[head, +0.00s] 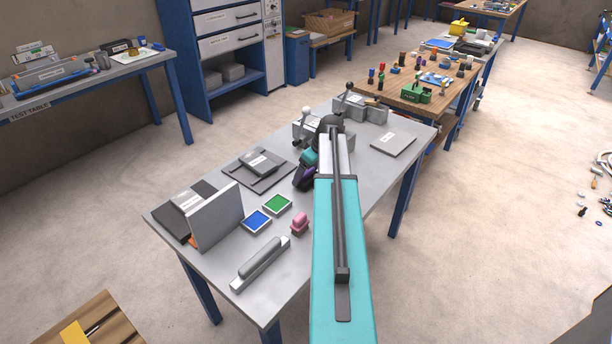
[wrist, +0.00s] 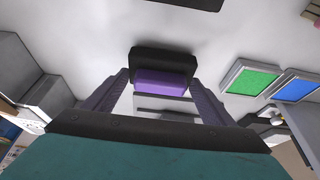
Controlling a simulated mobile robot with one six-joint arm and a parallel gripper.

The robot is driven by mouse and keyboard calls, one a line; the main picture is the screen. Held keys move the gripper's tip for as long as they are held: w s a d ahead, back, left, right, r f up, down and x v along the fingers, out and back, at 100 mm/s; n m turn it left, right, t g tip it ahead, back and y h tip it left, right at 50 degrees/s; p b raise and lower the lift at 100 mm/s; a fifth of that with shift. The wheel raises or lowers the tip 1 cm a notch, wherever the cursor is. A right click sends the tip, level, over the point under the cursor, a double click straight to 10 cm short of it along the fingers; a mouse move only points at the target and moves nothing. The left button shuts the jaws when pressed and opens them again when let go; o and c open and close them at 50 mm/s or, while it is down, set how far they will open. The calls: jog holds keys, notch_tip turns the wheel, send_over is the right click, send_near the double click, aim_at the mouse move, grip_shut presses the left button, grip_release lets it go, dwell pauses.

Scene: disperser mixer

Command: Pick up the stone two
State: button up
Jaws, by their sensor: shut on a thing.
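My gripper (wrist: 161,80) is shut on a block, black on its far part and purple on the near face. I take this block (wrist: 165,62) to be the stone two, though no readable label shows. It sits between the two purple-grey fingers in the wrist view. In the head view, my gripper (head: 304,176) shows as a dark and purple shape over the middle of the grey table (head: 225,268), just right of a dark grey plate. My arm hides part of it there. I cannot tell how high the block is above the table.
A green pad (head: 278,204), a blue pad (head: 256,221) and a pink piece (head: 299,223) lie in front of the gripper. An upright grey plate (head: 219,216) stands left. Grey machines with levers (head: 307,127) stand behind. A flat grey plate (head: 393,143) lies right.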

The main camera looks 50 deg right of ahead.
aim_at(307, 171)
jog(key=shift+r+b, duration=1.05)
jog(key=shift+r, duration=3.65)
jog(key=o, duration=0.4)
jog(key=shift+c, duration=0.3)
jog(key=shift+w+a, duration=0.15)
jog(key=shift+a, duration=0.1)
jog(key=w+a+r, duration=0.2)
jog(key=w+a, duration=0.2)
jog(key=a, duration=0.8)
jog(key=w+a+r, duration=0.2)
jog(key=w+a, duration=0.2)
jog(key=a, duration=0.8)
jog(key=w+a+r, duration=0.2)
jog(key=w+a, duration=0.2)
jog(key=a, duration=0.8)
jog(key=s+a+r+m, duration=0.1)
jog(key=a+r, duration=0.2)
jog(key=a, duration=1.1)
jog(key=shift+s, duration=0.25)
